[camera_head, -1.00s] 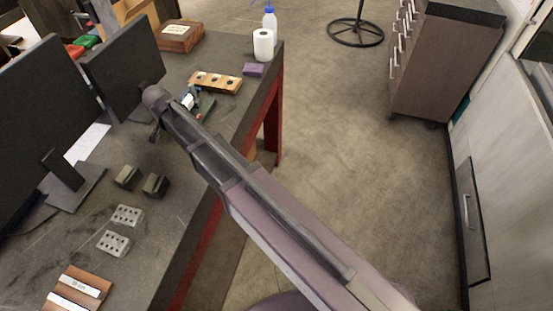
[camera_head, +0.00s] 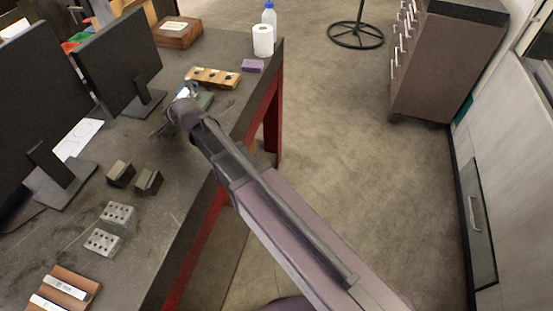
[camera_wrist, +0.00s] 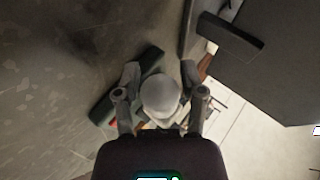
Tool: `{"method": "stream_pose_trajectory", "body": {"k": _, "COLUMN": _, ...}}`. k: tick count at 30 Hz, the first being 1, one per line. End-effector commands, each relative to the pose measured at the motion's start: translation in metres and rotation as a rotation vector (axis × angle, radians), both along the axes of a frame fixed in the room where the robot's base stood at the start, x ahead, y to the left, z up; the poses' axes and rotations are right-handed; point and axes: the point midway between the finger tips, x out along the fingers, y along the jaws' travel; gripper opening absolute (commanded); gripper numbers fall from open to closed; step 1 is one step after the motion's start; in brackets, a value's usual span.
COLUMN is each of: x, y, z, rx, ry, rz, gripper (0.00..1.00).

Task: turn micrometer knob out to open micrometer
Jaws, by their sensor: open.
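In the wrist view, the pale rounded end of the micrometer knob (camera_wrist: 160,95) lies between the two fingers of my gripper (camera_wrist: 161,78). The fingers are open, one on each side, and I cannot tell whether either touches it. The micrometer's dark green stand (camera_wrist: 103,109) shows to the left, partly behind a finger. In the head view, the green stand (camera_head: 205,101) sits on the bench just beyond the end of my arm. Most of the micrometer and the fingertips are hidden there by my wrist.
The dark bench (camera_head: 155,215) holds two monitors on the left, two dark blocks (camera_head: 148,181) and grey drilled blocks (camera_head: 117,213). A wooden holder (camera_head: 212,77), purple block (camera_head: 252,65) and paper roll (camera_head: 263,40) stand beyond my arm. Open floor lies right.

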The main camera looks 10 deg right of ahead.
Motion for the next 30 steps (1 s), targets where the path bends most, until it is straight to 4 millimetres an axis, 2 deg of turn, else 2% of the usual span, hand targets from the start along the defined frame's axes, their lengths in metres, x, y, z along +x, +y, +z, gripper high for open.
{"method": "stream_pose_trajectory", "body": {"k": 1, "x": -0.001, "y": -0.001, "z": -0.004, "rx": 0.030, "ry": -0.012, "rz": -0.001, "gripper": 0.53}}
{"method": "stream_pose_trajectory", "body": {"k": 15, "x": 0.000, "y": 0.002, "z": 0.001, "rx": 0.248, "ry": -0.102, "rz": -0.001, "gripper": 0.53}}
{"method": "stream_pose_trajectory", "body": {"k": 28, "x": 0.001, "y": 0.002, "z": 0.004, "rx": 0.367, "ry": -0.151, "rz": 0.000, "gripper": 0.53}}
{"method": "stream_pose_trajectory", "body": {"k": 30, "x": -0.004, "y": -0.005, "z": 0.011, "rx": 0.363, "ry": -0.150, "rz": 0.000, "gripper": 0.53}}
